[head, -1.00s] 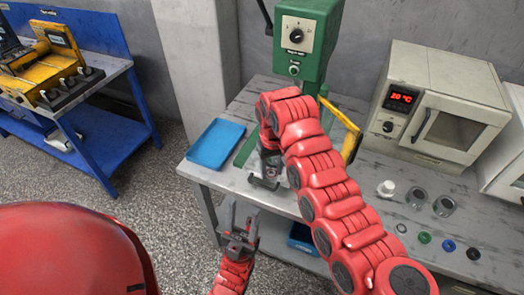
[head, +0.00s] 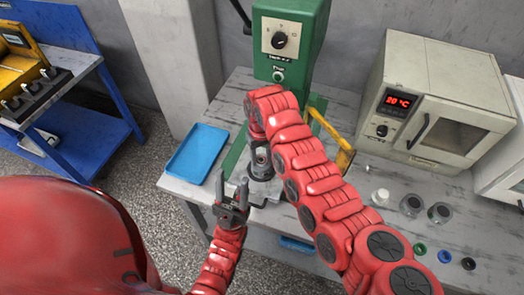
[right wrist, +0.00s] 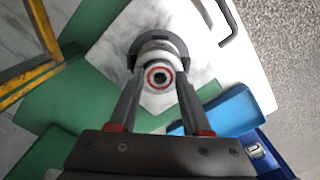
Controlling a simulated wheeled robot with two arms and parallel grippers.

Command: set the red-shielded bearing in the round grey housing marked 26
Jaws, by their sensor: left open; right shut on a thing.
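The red-shielded bearing (right wrist: 160,77) shows in the right wrist view as a small ring with a red face and dark bore. My right gripper (right wrist: 157,84) is shut on it, one finger on each side. Directly beyond it is a round grey body with a dark collar (right wrist: 134,60), probably the housing; the number 26 cannot be read. In the head view this dark-rimmed body (head: 262,172) stands on the green press's base, below my right gripper (head: 258,150). I cannot tell whether bearing and housing touch. My left gripper (head: 233,198) is open and empty at the bench's front edge.
The green press (head: 290,40) stands behind, with a yellow lever (head: 340,150). A blue tray (head: 197,153) lies left. An oven (head: 437,105) reading 20 °C, a white cap (head: 380,196), round containers (head: 411,205) and green (head: 420,249) and blue (head: 445,256) rings are right.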

